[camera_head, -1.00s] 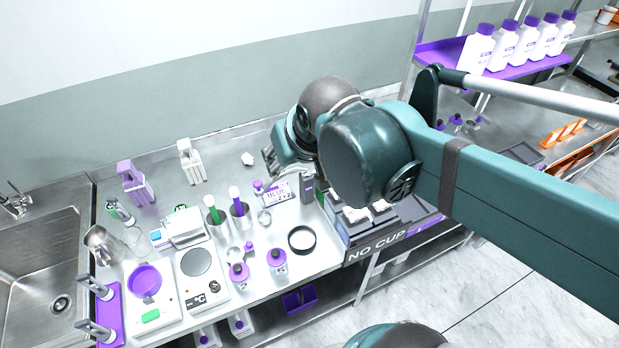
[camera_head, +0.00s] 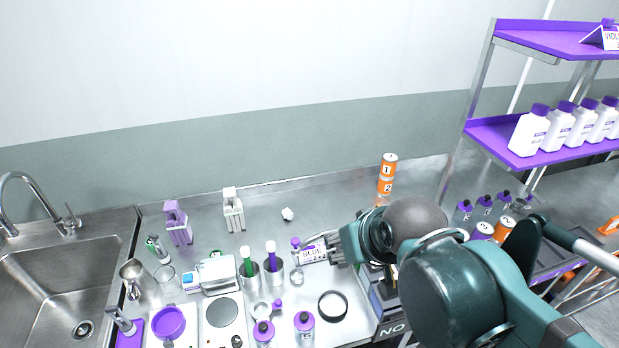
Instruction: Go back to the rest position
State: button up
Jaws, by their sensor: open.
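My gripper (camera_head: 338,246) is open, with its fingers pointing left over the steel bench. In the picture it is right beside a white label card (camera_head: 313,253) reading "BLUE 2x2"; I cannot tell whether they touch. I see nothing held between the fingers. My teal arm comes in from the lower right and hides part of the bench and a dark tray (camera_head: 384,296) below it.
Metal cups (camera_head: 273,281) with green and purple handles stand left of my gripper. A black ring dish (camera_head: 333,306) lies in front. A sink (camera_head: 60,285) is far left. A shelf with white bottles (camera_head: 529,131) stands right.

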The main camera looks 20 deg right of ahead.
jog(key=shift+f+b, duration=0.95)
jog(key=shift+f, duration=0.15)
dwell(0.4)
